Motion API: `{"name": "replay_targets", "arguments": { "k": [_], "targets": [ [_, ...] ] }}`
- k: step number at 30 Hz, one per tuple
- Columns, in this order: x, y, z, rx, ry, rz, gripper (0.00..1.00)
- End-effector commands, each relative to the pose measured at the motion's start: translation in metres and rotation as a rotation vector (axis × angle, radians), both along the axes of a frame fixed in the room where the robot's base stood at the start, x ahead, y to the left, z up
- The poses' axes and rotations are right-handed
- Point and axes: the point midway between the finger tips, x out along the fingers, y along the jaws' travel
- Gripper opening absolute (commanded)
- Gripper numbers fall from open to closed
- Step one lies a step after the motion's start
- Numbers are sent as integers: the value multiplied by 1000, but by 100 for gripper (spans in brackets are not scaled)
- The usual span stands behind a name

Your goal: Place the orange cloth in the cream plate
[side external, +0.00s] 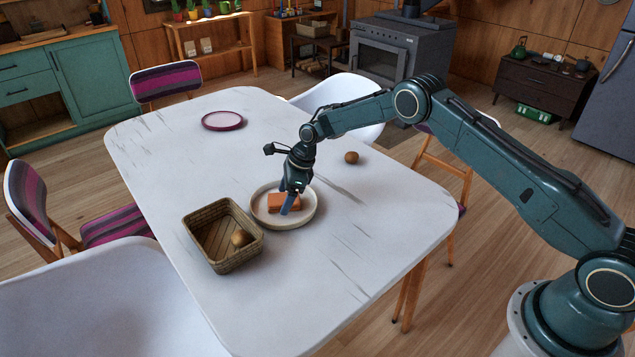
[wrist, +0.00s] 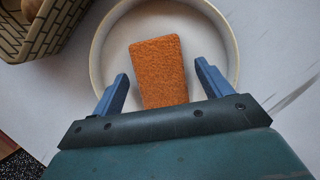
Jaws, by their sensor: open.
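The orange cloth (wrist: 158,70) is a small rectangular block-like piece lying in the cream plate (wrist: 232,45), as the wrist view shows. In the side external view the orange cloth (side external: 281,203) and the cream plate (side external: 304,219) are near the middle of the table, partly covered by my gripper (side external: 290,207). In the wrist view my gripper (wrist: 160,90) is open, with its blue fingers on either side of the cloth's near end, apart from it. I cannot tell its exact height above the plate.
A woven basket (side external: 211,261) with a round brown item (side external: 240,238) inside stands left of the plate. Another round brown item (side external: 351,157) lies behind to the right. A pink-rimmed plate (side external: 222,121) is at the far end. The table's right front is clear.

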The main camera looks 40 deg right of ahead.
Motion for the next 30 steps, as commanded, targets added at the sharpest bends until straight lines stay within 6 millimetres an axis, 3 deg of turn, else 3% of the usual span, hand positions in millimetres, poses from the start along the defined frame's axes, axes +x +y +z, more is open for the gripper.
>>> {"name": "replay_targets", "arguments": {
  "k": [8,21,30],
  "targets": [
    [-5,-9,24,0,0,-1,78],
    [-19,-30,86,1,-1,-1,78],
    [-24,-38,107,2,1,-1,78]
  ]
}}
